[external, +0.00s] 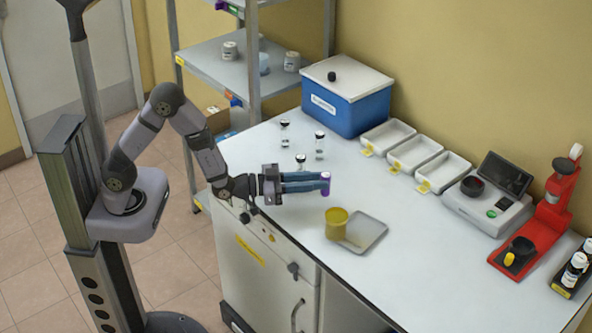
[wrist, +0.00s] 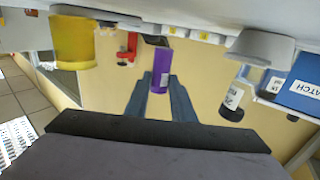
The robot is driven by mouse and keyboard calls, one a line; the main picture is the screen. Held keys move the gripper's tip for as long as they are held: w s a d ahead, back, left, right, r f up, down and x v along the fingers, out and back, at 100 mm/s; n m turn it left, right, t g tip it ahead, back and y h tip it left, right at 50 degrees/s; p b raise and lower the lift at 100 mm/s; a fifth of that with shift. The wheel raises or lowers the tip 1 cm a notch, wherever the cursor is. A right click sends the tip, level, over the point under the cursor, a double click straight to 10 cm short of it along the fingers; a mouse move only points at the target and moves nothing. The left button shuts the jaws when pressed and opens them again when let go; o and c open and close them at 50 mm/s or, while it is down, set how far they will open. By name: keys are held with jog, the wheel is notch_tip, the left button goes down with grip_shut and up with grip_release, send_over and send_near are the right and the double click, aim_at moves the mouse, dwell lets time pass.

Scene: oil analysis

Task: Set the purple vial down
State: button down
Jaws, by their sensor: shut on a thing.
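In the wrist view, which looks inverted, the purple vial (wrist: 161,66) sits between the two blue-grey fingers of my gripper (wrist: 160,84). The fingers are shut on it from both sides. The vial looks close to upright. I cannot tell whether its base touches the counter.
Clear vials (external: 319,146) stand behind my gripper. A blue box (external: 345,105), white bins (external: 414,153), a scale (external: 486,212) and a red device (external: 535,233) line the back.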

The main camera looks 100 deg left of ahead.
notch_tip(320, 180, up, 15)
jog(key=s, duration=0.2)
jog(key=s+d+f+m+h+p, duration=0.2)
jog(key=s+d+p, duration=0.4)
jog(key=p, duration=2)
jog(key=s+h, duration=0.1)
jog(key=s, duration=0.1)
jog(key=shift+s+d+f+p, duration=0.25)
jog(key=shift+s+p, duration=0.1)
